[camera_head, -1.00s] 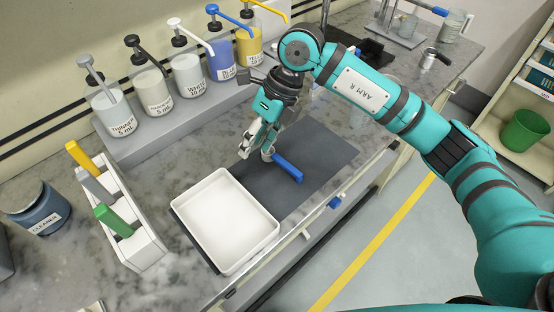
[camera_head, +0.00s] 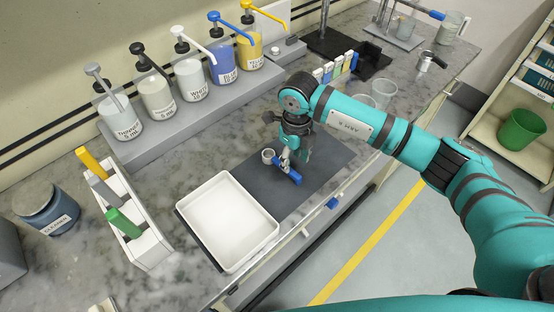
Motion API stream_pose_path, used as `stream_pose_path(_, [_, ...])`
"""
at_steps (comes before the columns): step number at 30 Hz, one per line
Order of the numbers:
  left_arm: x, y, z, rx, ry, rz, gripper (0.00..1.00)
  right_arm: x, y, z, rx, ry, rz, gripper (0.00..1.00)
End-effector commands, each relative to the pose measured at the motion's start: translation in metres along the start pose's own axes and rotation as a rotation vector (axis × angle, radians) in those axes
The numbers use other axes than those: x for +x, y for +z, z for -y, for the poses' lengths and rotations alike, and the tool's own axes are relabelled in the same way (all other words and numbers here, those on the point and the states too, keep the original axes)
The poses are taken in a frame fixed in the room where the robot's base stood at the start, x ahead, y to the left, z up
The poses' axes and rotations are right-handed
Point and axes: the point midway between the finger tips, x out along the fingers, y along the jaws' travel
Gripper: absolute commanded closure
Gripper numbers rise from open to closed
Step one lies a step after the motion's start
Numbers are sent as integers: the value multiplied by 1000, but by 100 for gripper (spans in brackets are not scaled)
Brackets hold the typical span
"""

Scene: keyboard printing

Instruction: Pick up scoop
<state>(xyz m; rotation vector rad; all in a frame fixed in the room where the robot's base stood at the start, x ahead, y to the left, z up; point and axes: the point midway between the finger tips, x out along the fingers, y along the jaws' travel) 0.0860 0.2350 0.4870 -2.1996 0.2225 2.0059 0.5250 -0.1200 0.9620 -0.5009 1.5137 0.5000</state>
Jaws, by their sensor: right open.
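The scoop, with a small metal cup (camera_head: 268,156) and a blue handle (camera_head: 289,175), lies on the dark grey mat (camera_head: 240,165), behind and right of the white tray (camera_head: 228,222). My right gripper (camera_head: 286,162) points down at the scoop, with its open fingers at the handle near the cup. The fingers hide part of the handle, and I cannot tell whether they touch it. My left gripper is not in view.
Pump bottles (camera_head: 190,80) stand on a grey riser at the back. A white rack (camera_head: 145,240) with coloured handles and a blue jar (camera_head: 45,207) are at the left. Clear cups (camera_head: 383,92) stand behind my right arm. The mat right of the scoop is clear.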

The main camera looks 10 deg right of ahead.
Motion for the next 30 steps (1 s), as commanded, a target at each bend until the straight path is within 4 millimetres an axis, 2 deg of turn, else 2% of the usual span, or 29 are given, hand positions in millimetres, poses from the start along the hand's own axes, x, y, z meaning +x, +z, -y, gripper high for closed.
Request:
stream_pose_path(5, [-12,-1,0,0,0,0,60,12,1,-4,1,3,-4,56])
stream_pose_path(9, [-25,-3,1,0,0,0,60,33,3,-9,1,2,-3,56])
stream_pose_path(13, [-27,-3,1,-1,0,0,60,49,4,-8,2,1,0,56])
stream_pose_path(21, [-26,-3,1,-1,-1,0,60,54,4,-8,0,0,2,56])
stream_pose_path(30, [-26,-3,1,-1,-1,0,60,54,4,-7,1,0,2,94])
